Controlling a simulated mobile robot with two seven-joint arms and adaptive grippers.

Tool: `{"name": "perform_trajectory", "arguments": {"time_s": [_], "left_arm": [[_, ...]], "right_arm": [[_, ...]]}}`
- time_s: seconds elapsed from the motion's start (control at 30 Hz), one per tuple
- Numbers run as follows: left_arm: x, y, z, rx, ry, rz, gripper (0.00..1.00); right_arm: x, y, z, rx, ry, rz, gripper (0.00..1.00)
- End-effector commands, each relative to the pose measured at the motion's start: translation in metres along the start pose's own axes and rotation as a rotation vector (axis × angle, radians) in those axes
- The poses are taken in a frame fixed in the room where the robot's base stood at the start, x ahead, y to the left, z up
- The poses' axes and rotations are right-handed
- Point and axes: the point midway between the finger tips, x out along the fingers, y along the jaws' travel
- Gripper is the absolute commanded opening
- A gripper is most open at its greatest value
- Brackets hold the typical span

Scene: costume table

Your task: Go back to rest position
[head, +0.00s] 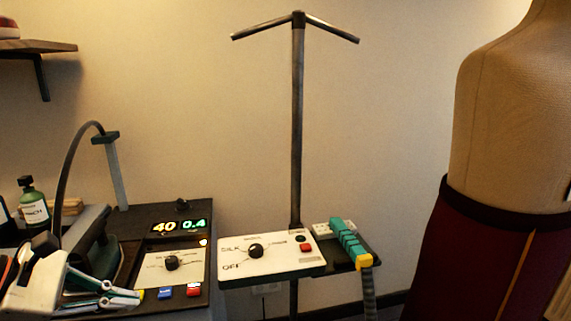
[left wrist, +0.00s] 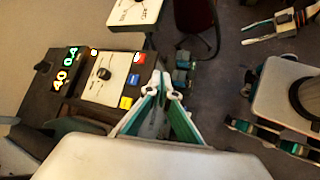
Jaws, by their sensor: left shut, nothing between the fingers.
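My left gripper (head: 134,297) is at the lower left of the head view, in front of the dark control unit with the lit 40 and 0.4 displays. It also shows in the left wrist view (left wrist: 162,80), where its teal and white fingers come together with nothing between them. What seems to be my right gripper (left wrist: 268,31) is at the top right of the left wrist view, above the floor.
The control unit (head: 132,222) has a knob and coloured buttons. A white steamer panel (head: 285,262), a teal-handled tool (head: 345,240) and an upright pole (head: 297,130) stand right of it. A dress form (head: 500,120) is at far right. A green bottle (head: 33,205) stands left.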

Motion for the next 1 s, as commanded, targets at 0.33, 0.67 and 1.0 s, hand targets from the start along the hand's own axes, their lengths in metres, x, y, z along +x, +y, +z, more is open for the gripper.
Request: {"name": "perform_trajectory", "arguments": {"time_s": [0.33,0.67,1.0], "left_arm": [[0.048,-0.036,0.074,-0.632,-0.459,-0.172,0.00],[0.089,-0.028,0.054,-1.765,-0.909,-0.285,0.00],[0.165,-0.138,-0.098,2.864,1.023,0.108,0.00]], "right_arm": [[-0.004,0.006,-0.018,0.004,0.022,0.004,0.40],[-0.013,0.002,-0.029,0.024,0.025,-0.008,0.40],[-0.025,-0.008,-0.034,0.050,0.017,-0.025,0.40]]}}
